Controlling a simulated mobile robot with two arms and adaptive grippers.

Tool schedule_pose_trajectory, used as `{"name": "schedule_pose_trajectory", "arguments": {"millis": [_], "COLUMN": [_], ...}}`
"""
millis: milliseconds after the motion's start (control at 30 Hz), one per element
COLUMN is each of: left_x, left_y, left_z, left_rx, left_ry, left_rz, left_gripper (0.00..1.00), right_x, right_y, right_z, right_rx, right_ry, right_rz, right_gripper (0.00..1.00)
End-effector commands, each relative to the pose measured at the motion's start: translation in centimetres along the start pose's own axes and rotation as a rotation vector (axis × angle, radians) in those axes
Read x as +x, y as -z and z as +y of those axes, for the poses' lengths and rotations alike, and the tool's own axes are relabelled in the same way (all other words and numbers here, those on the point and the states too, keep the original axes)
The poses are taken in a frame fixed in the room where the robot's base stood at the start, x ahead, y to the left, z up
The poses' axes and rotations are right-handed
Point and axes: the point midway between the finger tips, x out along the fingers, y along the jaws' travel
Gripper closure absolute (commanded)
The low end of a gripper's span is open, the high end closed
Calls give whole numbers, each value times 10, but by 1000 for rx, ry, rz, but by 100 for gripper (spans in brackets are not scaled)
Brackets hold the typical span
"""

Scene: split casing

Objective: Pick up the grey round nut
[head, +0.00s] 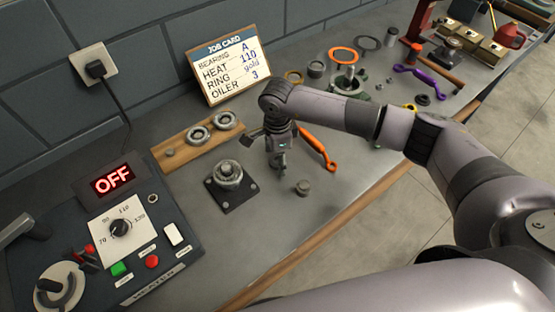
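A small grey round piece that looks like the nut (303,187) lies on the grey bench top, in the middle of the head view. My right gripper (282,169) points down just to the left of it and a little farther back, apart from it in the picture. Its fingers look narrow and close together, but they are too small to tell whether they are open or shut. Nothing is visible held in it. My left gripper is not in view.
A bearing on a dark square base (229,182) stands to the left. An orange wrench (318,148) lies behind the nut. A wooden board (178,150) with rings and the heater panel (140,248) are farther left. The bench's wooden front edge (310,245) is close.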

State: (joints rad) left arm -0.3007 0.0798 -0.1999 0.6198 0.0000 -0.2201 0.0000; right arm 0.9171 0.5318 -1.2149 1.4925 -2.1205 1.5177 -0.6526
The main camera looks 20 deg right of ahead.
Motion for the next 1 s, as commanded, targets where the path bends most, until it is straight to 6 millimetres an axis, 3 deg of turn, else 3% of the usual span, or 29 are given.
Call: {"name": "schedule_pose_trajectory", "arguments": {"millis": [800,1000], "left_x": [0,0], "left_y": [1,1], "left_z": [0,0], "left_rx": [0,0], "left_ry": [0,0], "left_rz": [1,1], "left_gripper": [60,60], "right_x": [-1,-1], "right_y": [0,0], "right_z": [0,0], "right_rx": [0,0], "right_ry": [1,1], "right_rz": [0,-1], "right_gripper": [92,92]}}
